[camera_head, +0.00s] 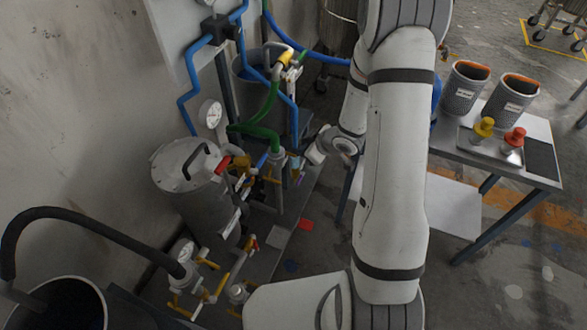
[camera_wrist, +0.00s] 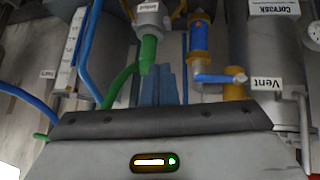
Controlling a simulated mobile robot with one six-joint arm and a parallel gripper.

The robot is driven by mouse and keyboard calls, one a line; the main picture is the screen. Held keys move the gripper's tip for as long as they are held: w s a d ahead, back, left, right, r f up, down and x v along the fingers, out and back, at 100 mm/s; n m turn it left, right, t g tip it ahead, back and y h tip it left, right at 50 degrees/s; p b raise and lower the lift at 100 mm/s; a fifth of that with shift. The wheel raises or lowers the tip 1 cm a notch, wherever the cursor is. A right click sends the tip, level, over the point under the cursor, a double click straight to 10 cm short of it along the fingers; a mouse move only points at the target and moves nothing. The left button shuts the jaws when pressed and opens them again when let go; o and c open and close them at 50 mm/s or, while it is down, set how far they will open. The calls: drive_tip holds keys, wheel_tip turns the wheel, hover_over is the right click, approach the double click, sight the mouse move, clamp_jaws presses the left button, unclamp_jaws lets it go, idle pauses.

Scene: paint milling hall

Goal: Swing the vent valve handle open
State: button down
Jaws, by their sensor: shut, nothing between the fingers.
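The vent valve shows in the wrist view with an upright blue and orange body (camera_wrist: 198,42). Its blue handle (camera_wrist: 220,78) lies about level and points right, its tip near the white "Vent" label (camera_wrist: 266,84). My gripper (camera_wrist: 158,84) is shut and empty, with blue-grey fingers in front of the pipes. It is left of the handle in the picture and a gap shows between them. Whether it is nearer or farther than the handle is hard to tell. In the head view my wrist is beside the pipework, and the vent handle is too small to make out surely.
A green pipe (camera_wrist: 148,52) runs close behind my fingers. A grey lidded vessel (camera_head: 190,170), a pressure gauge (camera_head: 210,114) and yellow-handled valves (camera_head: 214,288) crowd the left. A table (camera_head: 538,166) with two perforated canisters stands at the right.

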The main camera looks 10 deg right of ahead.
sight(264, 155)
drive_tip(key=s+a+f+n+g+y, duration=0.1)
drive_tip(key=s+a+f+y, duration=0.2)
drive_tip(key=f, duration=0.3)
drive_tip(key=w+a+b, duration=0.1)
drive_tip(key=w+a, duration=0.4)
drive_tip(key=a, duration=0.3)
drive_tip(key=shift+a+b, duration=0.15)
drive_tip(key=shift+b, duration=0.2)
drive_tip(key=shift+w+r, duration=0.1)
drive_tip(key=shift+w+r+p, duration=0.15)
drive_tip(key=shift+r+p, duration=0.6)
drive_tip(key=shift+p, duration=0.05)
drive_tip(key=shift+r+p, duration=0.7)
drive_tip(key=shift+r, duration=0.15)
